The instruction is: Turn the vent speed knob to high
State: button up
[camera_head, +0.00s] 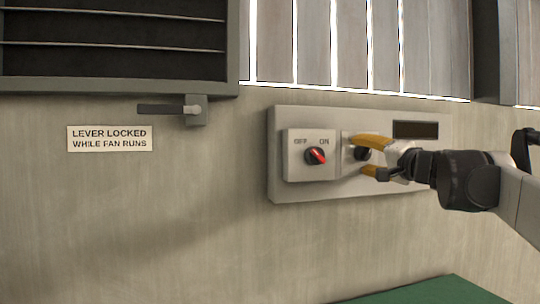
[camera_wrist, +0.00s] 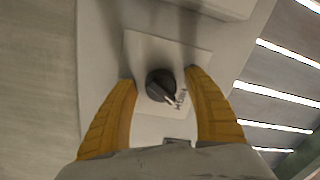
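The vent speed knob (camera_wrist: 158,84) is a round black knob on a light square plate (camera_wrist: 150,45) in the wrist view. Its white pointer mark faces the lower right, beside small lettering that looks like "HIGH". My gripper (camera_wrist: 160,79) has its two yellow fingers apart, one on each side of the knob, with a visible gap to both. In the head view the knob (camera_head: 362,154) is partly hidden by my gripper (camera_head: 361,156), which reaches in from the right.
An OFF/ON switch (camera_head: 316,155) with a red pointer sits left of the knob on the same panel (camera_head: 300,190). A dark display (camera_head: 416,129) is at upper right. A lever (camera_head: 170,109) and sign (camera_head: 109,138) are further left. A green surface (camera_head: 430,291) lies below.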

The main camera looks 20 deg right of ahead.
jog(key=s, duration=1.2)
jog(key=shift+a+f, duration=0.15)
jog(key=shift+f, duration=0.2)
jog(key=a+f+n+g+y+b, duration=0.15)
jog(key=a+f+b, duration=0.5)
jog(key=f, duration=0.75)
jog(key=a+f+n+g+y+b, duration=0.1)
jog(key=a+f+n+g+b, duration=0.2)
jog(key=a+f+b, duration=0.7)
jog(key=a+f+n+g+y+b, duration=0.1)
jog(key=a+f+n+g+y, duration=0.3)
jog(key=f, duration=1.3)
jog(key=s+a+f+n+g+h+b, duration=0.1)
jog(key=s+f+b, duration=0.3)
jog(key=f, duration=0.9)
jog(key=s+a+f+n+g+h+b, duration=0.1)
jog(key=s+a+f+n+h+b, duration=0.1)
jog(key=f+b, duration=0.7)
jog(key=s+a+f+n+g+h+b, duration=0.1)
jog(key=s+a+f+h+b, duration=0.2)
jog(key=f, duration=1.5)
jog(key=s+a+b, duration=0.2)
jog(key=s+b, duration=0.1)
jog(key=shift+s+n+b, duration=0.3)
jog(key=shift+s+n, duration=0.05)
